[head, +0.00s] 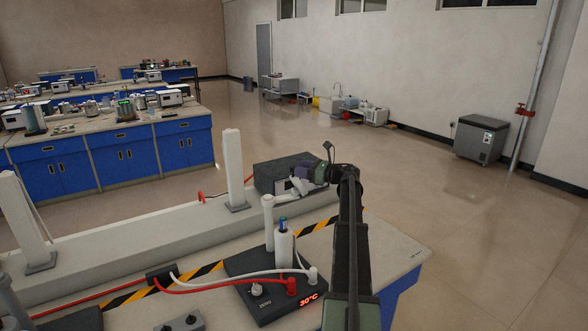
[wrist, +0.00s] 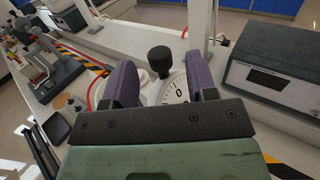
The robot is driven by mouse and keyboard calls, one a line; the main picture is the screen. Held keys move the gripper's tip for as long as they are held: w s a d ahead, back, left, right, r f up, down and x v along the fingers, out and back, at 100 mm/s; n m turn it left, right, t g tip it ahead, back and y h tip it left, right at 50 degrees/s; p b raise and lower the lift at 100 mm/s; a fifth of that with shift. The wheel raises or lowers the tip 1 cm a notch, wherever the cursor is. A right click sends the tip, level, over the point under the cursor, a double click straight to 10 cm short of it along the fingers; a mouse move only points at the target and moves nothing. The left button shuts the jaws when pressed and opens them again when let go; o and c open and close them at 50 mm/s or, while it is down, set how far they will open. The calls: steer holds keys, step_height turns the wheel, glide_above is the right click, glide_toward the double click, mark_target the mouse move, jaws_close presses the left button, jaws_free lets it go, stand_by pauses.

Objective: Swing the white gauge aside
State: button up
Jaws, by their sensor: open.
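The white gauge (wrist: 176,92) shows in the wrist view as a round dial with dark ticks and a 0, partly hidden by my right finger and palm. A black knob (wrist: 160,59) on a dark stem stands beside the dial, between my fingers. My gripper (wrist: 162,72) is open, with one purple finger on each side of the knob and dial. I see no clear contact. In the head view my gripper (head: 301,174) is at the bench's far side, over small white parts (head: 303,187) that I cannot make out well.
A grey box instrument (wrist: 270,75) with a dark display stands close on the right in the wrist view. In the head view a white post (head: 234,168), a white bottle (head: 284,247) and a hotplate reading 30°C (head: 262,297) with red and white hoses stand nearby.

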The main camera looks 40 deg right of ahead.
steer(key=v, duration=0.7)
